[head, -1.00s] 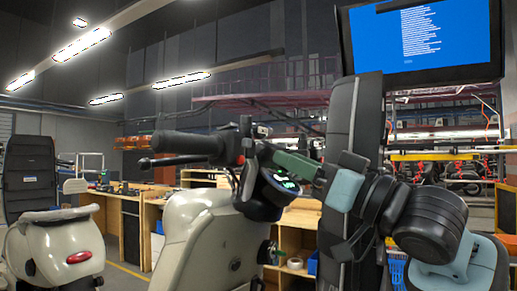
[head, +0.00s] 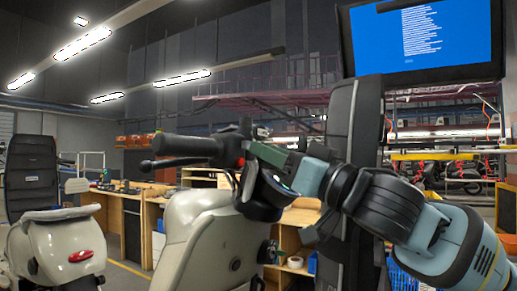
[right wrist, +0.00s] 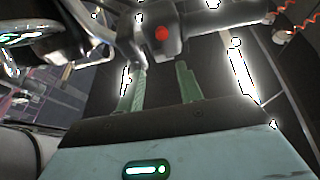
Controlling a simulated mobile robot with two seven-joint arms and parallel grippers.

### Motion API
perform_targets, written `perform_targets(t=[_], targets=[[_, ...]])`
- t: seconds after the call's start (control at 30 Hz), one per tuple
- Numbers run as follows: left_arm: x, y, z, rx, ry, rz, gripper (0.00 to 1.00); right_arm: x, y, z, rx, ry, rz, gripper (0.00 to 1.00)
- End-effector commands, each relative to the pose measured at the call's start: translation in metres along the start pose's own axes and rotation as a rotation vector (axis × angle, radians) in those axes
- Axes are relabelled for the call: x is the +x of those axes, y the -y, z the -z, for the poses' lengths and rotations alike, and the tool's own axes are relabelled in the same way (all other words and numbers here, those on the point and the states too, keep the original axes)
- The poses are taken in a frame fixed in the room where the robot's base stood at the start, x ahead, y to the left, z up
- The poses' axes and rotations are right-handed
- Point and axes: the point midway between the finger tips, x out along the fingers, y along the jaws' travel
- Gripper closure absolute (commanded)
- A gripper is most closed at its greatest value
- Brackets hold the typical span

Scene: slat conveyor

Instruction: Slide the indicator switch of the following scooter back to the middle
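The scooter's light-coloured front (head: 190,235) stands in the middle of the head view. Its black left handlebar grip (head: 185,146) points left and ends at a dark switch housing (head: 231,149). That housing also shows in the right wrist view (right wrist: 155,22), with a round red button (right wrist: 162,34) on it. I cannot make out the indicator slider or its position. My right gripper (head: 257,151) reaches in from the right, close beside the housing. In the right wrist view its green fingers (right wrist: 161,72) are apart with nothing between them, pointing towards the housing. My left gripper is not in view.
A second scooter (head: 65,245) with a red rear light stands at the left. Wooden workbenches (head: 135,215) are behind. A monitor with a blue screen (head: 420,35) hangs at the upper right. The round instrument pod (head: 258,195) sits just below my right gripper.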

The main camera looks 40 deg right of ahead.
Motion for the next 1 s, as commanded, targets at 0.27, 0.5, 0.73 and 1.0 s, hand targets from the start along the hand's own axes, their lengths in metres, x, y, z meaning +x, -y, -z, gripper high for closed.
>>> perform_targets(t=[0.27,0.5,0.73,1.0], targets=[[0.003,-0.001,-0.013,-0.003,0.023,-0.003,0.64,0.018,-0.003,-0.005,-0.004,0.010,-0.005,0.64],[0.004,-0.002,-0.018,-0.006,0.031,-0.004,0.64,0.029,0.000,-0.003,-0.004,0.006,0.003,0.64],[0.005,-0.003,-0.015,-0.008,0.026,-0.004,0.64,0.031,0.002,-0.001,-0.001,0.005,0.006,0.64],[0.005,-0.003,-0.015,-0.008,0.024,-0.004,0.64,0.031,0.002,-0.001,-0.001,0.004,0.006,0.78]])
